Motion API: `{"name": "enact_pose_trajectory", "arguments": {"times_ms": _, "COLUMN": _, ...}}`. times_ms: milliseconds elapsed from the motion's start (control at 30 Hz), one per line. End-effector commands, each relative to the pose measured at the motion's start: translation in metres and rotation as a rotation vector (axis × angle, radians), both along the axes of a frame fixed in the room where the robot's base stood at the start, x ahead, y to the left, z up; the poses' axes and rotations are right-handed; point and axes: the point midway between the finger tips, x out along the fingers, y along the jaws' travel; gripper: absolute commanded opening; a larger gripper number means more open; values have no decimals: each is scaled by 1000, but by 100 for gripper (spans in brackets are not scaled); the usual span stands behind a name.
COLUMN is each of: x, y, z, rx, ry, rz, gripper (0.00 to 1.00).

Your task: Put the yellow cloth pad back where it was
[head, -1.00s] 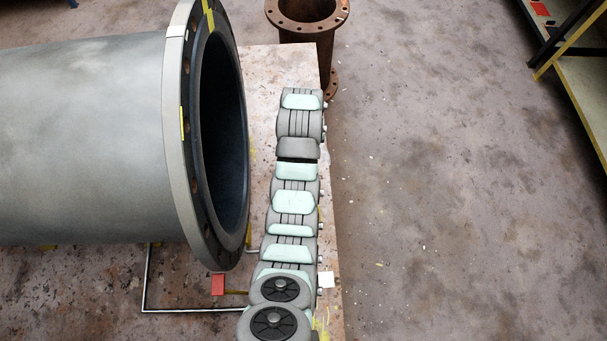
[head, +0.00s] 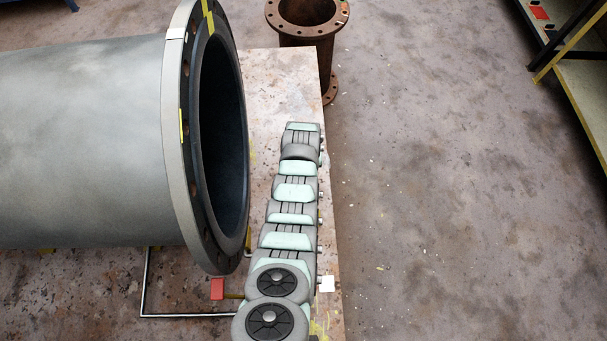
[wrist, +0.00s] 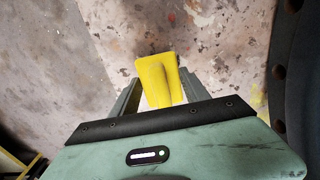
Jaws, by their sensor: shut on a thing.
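The yellow cloth pad (wrist: 158,78) is held between the two fingers of my gripper (wrist: 162,84) in the wrist view. It looks folded and sticks out past the fingertips over a worn, speckled surface. My gripper is shut on it. In the head view the arm hides the gripper and the pad, so the pad's height above the surface cannot be told.
A large grey pipe (head: 85,140) with a dark-lined, bolted flange (head: 181,135) lies left of my arm. A rusty flanged pipe piece (head: 307,55) stands behind. A worn board (head: 275,85) lies beneath. Open floor (head: 450,200) and a shelf (head: 590,105) are to the right.

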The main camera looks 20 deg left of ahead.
Motion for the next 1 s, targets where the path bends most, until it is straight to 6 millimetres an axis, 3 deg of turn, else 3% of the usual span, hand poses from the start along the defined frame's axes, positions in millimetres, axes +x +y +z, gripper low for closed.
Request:
{"name": "enact_pose_trajectory", "arguments": {"times_ms": 200, "x": -2, "y": 0, "z": -23, "rx": -2, "ry": 6, "rz": 0, "gripper": 16}}
{"name": "enact_pose_trajectory", "arguments": {"times_ms": 667, "x": -1, "y": 0, "z": -30, "rx": 0, "ry": 3, "rz": 0, "gripper": 16}}
{"name": "enact_pose_trajectory", "arguments": {"times_ms": 700, "x": -1, "y": 0, "z": -30, "rx": 0, "ry": 3, "rz": 0, "gripper": 55}}
{"name": "enact_pose_trajectory", "arguments": {"times_ms": 1000, "x": -1, "y": 0, "z": -29, "rx": 0, "ry": 3, "rz": 0, "gripper": 76}}
